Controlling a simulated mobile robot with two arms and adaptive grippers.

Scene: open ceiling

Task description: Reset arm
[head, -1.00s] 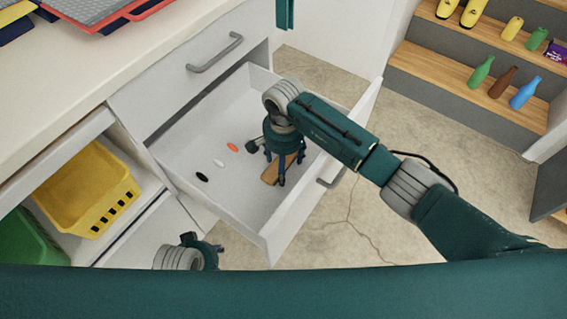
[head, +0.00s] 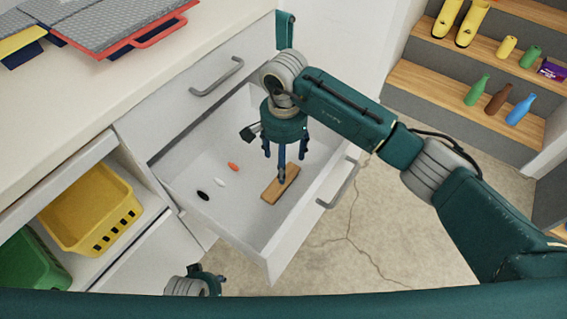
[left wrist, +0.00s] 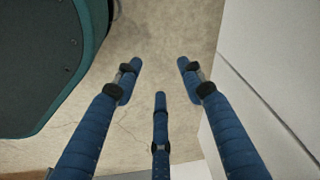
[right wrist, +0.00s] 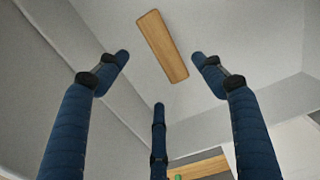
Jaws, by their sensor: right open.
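My right gripper (head: 284,165) points down over the open drawer (head: 225,212), and its fingers are spread and empty. A wooden block (head: 281,184) lies on the drawer floor below it, and in the right wrist view the block (right wrist: 162,46) lies beyond the fingertips, apart from them. My left gripper (head: 212,278) is low at the bottom of the head view, mostly hidden by my body. In the left wrist view its fingers (left wrist: 158,82) are spread with nothing between them, over bare floor.
Small black (head: 203,195), white (head: 220,182) and orange (head: 234,166) pieces lie in the drawer. A yellow crate (head: 92,208) and a green crate (head: 33,262) sit in the cabinet at left. Shelves with bottles (head: 497,98) stand at right. The floor between is clear.

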